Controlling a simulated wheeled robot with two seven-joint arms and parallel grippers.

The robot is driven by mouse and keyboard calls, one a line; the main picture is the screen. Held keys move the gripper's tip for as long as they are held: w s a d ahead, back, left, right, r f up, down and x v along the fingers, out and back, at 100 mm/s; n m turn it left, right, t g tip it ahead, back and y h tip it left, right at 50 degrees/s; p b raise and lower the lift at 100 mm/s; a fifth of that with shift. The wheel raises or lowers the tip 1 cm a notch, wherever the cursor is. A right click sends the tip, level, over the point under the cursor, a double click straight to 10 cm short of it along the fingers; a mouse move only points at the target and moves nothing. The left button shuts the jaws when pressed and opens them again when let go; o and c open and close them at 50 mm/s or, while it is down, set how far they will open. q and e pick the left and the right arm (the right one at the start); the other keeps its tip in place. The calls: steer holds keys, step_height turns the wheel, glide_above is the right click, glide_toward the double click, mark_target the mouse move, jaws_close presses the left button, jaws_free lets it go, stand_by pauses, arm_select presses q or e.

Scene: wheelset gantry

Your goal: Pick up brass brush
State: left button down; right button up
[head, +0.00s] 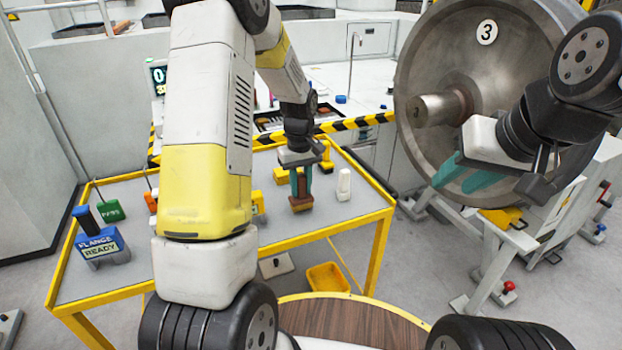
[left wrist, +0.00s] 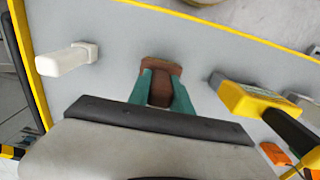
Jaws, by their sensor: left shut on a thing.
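The brass brush (head: 301,203) is a small brown block with an upright reddish-brown grip, at the right half of the grey-topped table (head: 340,215). My left gripper (head: 301,190) points down over it, with its teal fingers shut on the grip from both sides. The left wrist view shows the brush (left wrist: 162,66) between the two fingers (left wrist: 161,88), its lower part hidden by the gripper body. I cannot tell whether it still touches the table. My right gripper (head: 455,182) is empty with its teal fingers apart, in front of the large steel wheel.
A white block (head: 344,185) stands just right of the brush; it also shows in the left wrist view (left wrist: 66,60). A yellow tool (left wrist: 245,100) lies on the other side. A blue "FLANGE READY" holder (head: 103,246) is at the table's left. The wheel (head: 480,80) stands at right.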

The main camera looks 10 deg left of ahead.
arm_select(q)
step_height(320, 180, up, 3)
steer(key=shift+f, duration=0.2)
steer(key=s+d, duration=0.2)
steer(key=s, duration=0.5)
steer(key=s+d+r, duration=0.1)
steer(key=s, duration=0.7)
steer(key=shift+s+d, duration=0.3)
steer(key=shift+d, duration=0.1)
steer(key=c, duration=1.9)
jaws_free()
jaws_close()
